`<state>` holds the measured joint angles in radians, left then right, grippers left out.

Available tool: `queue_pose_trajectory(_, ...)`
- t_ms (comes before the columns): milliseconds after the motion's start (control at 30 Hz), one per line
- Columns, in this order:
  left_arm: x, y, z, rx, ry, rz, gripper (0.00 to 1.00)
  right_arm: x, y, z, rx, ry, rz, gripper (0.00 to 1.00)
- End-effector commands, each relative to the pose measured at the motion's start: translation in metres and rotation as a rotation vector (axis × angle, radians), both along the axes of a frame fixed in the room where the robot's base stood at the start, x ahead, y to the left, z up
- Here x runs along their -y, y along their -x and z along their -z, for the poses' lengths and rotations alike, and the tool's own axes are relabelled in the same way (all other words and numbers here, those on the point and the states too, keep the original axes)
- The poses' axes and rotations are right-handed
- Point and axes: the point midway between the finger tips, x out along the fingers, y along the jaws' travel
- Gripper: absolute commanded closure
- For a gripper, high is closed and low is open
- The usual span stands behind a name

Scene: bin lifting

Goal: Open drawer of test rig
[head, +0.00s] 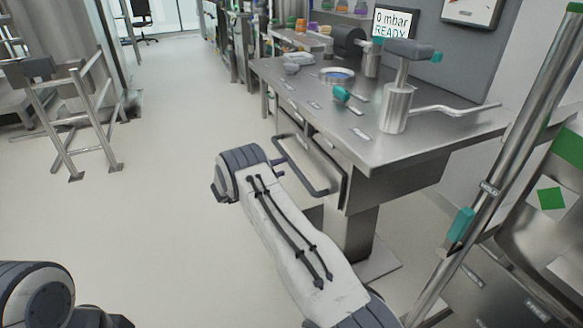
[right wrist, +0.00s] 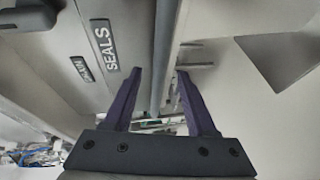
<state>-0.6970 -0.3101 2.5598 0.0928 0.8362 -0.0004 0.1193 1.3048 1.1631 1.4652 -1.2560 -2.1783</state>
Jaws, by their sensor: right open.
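The test rig is a steel bench (head: 420,150) on the right of the head view. Its drawer (head: 318,160) is under the top, with a grey bar handle (head: 300,168) on its front; I cannot tell whether it is fully closed. In the right wrist view my right gripper (right wrist: 158,72) is open. The grey handle bar (right wrist: 164,50) runs between its two purple fingers, with no clear grip on it. A drawer front labelled SEALS (right wrist: 103,50) is to the left. My left gripper is out of view.
On the bench are a steel cylinder with a lever (head: 397,108), a round dish (head: 337,75) and a teal-handled part (head: 341,94). A gauge screen (head: 395,23) is behind. A slanted metal post (head: 495,180) stands at the right.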

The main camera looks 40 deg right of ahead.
Motion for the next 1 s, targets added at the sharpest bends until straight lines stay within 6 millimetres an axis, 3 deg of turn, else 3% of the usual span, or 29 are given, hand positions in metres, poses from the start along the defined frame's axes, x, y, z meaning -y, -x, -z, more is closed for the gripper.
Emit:
queue_pose_trajectory(100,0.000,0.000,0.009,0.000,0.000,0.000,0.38,0.023,-0.003,0.008,0.002,0.000,0.001,0.43)
queue_pose_trajectory(300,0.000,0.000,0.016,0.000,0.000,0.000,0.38,0.050,-0.008,0.012,0.001,-0.001,-0.001,0.43)
queue_pose_trajectory(733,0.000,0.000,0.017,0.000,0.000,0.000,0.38,0.060,-0.010,0.012,0.000,-0.001,-0.003,0.43)
queue_pose_trajectory(867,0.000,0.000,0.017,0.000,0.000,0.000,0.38,0.060,-0.010,0.012,0.000,-0.001,-0.003,0.93)
queue_pose_trajectory(900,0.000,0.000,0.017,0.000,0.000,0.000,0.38,0.060,-0.010,0.012,0.000,-0.001,-0.003,1.00)
queue_pose_trajectory(1000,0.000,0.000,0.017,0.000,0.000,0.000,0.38,0.060,-0.010,0.012,0.001,-0.001,-0.004,1.00)
